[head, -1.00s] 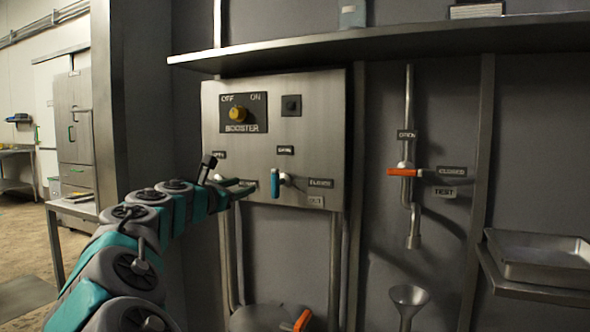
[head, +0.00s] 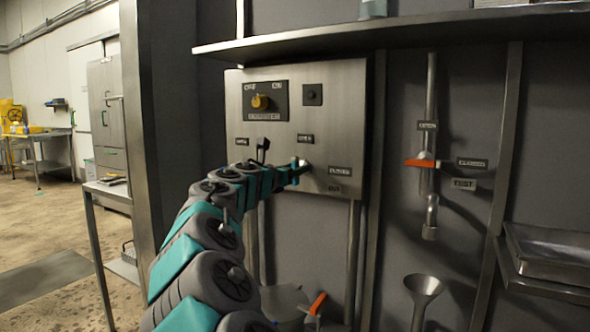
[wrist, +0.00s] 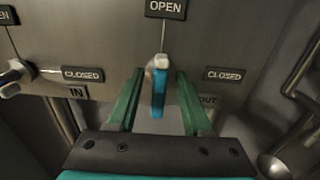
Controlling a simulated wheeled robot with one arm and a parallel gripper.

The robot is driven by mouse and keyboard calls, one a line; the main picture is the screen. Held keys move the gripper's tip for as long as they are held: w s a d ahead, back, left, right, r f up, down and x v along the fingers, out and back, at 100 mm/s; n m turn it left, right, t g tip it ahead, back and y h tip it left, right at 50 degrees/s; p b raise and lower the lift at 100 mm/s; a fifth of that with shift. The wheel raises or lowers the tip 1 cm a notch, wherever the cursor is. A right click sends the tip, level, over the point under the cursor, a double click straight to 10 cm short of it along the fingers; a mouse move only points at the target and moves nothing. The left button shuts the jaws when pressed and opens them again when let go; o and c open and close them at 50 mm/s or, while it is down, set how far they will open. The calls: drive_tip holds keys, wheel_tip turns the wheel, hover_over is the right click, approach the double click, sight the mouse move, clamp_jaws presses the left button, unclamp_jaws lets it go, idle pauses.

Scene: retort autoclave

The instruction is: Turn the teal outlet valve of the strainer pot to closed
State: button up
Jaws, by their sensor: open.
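The teal outlet valve (wrist: 158,90) is on the steel panel in the wrist view. Its blue-teal handle hangs straight down from a metal hub. An OPEN label is above it, a CLOSED label to its right, and an OUT label lower right. My gripper (wrist: 160,73) is open, with one green finger on each side of the handle and gaps visible on both sides. In the head view my gripper (head: 298,170) is at the valve and covers most of the handle.
The inlet valve hub (wrist: 15,75) is to the left on the same panel (head: 325,130). The yellow booster knob (head: 260,102) is above. To the right are a red-orange test valve handle (head: 420,163), a funnel (head: 423,287) and a tray (head: 550,255). A shelf (head: 400,38) runs overhead.

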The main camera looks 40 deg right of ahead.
drive_tip(key=shift+d, duration=0.1)
drive_tip(key=shift+c, duration=0.3)
clamp_jaws()
